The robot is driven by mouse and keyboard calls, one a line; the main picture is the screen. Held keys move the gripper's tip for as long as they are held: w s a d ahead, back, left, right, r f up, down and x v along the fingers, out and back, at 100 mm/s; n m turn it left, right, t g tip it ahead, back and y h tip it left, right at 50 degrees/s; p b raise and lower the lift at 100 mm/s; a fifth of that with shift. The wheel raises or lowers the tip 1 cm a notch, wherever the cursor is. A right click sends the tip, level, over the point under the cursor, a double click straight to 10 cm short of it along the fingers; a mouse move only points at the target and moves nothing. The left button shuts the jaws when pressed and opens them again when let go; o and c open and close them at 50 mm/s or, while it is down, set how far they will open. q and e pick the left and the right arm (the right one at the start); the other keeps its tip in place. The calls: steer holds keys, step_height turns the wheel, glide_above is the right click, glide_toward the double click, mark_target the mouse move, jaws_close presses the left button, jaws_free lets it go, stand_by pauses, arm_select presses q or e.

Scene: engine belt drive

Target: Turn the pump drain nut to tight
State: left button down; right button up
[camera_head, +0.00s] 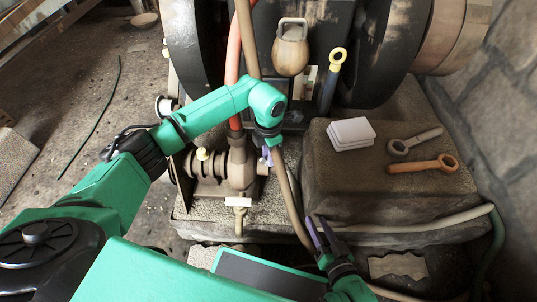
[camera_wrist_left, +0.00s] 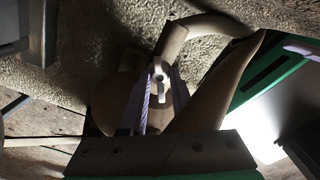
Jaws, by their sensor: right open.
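The pump (camera_head: 222,170) stands on the stone plinth, left of the hoses, with a pale T-shaped drain fitting (camera_head: 238,202) at its lower front. In the left wrist view a pale, winged nut (camera_wrist_left: 158,72), apparently the drain nut, shows between my left fingers. My left gripper (camera_head: 267,157) points down just right of the pump; its purple fingers (camera_wrist_left: 160,82) look apart, on either side of the nut. I cannot tell whether they touch it. My right gripper (camera_head: 321,233) is open and empty, low in front of the plinth.
A stone block (camera_head: 345,185) at right carries a white stack (camera_head: 351,134), a grey wrench (camera_head: 415,141) and an orange wrench (camera_head: 424,165). A red hose (camera_head: 233,60) and brown hose (camera_head: 287,190) run close to my left gripper. Large dark wheels stand behind. Floor at left is mostly clear.

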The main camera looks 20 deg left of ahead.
arm_select(q)
steer(key=shift+m, duration=3)
arm_select(e)
steer(key=shift+r, duration=0.1)
arm_select(q)
steer(key=c, duration=0.7)
jaws_free()
steer(key=shift+o, duration=0.2)
steer(key=shift+r, duration=0.15)
arm_select(e)
steer(key=shift+n+g, duration=0.3)
steer(key=shift+g, duration=0.3)
step_height(320, 180, up, 5)
steer(key=p, duration=0.4)
steer(key=shift+d+r+p, duration=0.1)
steer(key=shift+r+p, duration=0.05)
steer(key=shift+p, duration=0.25)
arm_select(q)
step_height(320, 180, up, 14)
steer(key=shift+r, duration=0.2)
